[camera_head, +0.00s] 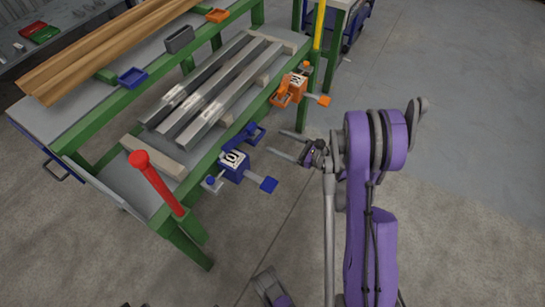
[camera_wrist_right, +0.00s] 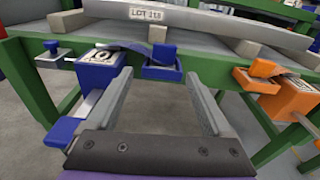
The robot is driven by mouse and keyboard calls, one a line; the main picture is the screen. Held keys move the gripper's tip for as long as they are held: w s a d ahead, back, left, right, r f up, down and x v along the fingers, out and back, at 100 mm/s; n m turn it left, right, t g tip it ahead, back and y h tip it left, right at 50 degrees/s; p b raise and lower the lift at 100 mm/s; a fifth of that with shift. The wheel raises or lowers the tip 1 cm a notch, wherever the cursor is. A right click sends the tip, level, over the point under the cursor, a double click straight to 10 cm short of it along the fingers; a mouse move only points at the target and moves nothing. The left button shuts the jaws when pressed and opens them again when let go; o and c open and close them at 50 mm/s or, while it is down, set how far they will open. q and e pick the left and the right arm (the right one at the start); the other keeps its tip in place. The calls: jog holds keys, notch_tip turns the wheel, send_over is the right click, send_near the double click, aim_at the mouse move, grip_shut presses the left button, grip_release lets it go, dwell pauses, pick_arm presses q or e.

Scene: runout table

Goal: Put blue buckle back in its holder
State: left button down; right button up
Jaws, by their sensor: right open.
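A blue box with a black-and-white label (camera_head: 235,165) is mounted at the green table's front edge. It also shows in the right wrist view (camera_wrist_right: 98,70). A lever with a blue end block (camera_head: 268,184) sticks out from it. Beside the box is a small blue tray-like holder (camera_wrist_right: 165,72). Which blue part is the loose buckle, I cannot tell. My right gripper (camera_head: 275,141) is open and empty, in front of the holder. In the wrist view its fingers (camera_wrist_right: 158,76) point at the holder with a gap between them. My left gripper is not clearly in view.
A similar orange box (camera_head: 296,84) and orange tray (camera_wrist_right: 243,79) sit further along the edge. Grey metal bars (camera_head: 210,90) lie on wooden blocks on the table. A red post (camera_head: 155,180) stands at the near corner. The floor in front is clear.

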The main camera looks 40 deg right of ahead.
jog(key=s+a+r+n+g, duration=0.1)
jog(key=s+a+n+g, duration=0.2)
jog(key=a+n+g, duration=0.8)
jog(key=s+a+r+n+h, duration=0.1)
jog(key=s+a+n+h, duration=0.2)
jog(key=s+n, duration=0.5)
jog(key=s+a+r+n+h, duration=0.1)
jog(key=s+a+n+h, duration=0.2)
jog(key=s+n, duration=0.5)
jog(key=shift+s+a+r+n+h, duration=0.35)
jog(key=shift+a+n, duration=0.55)
jog(key=shift+n, duration=1)
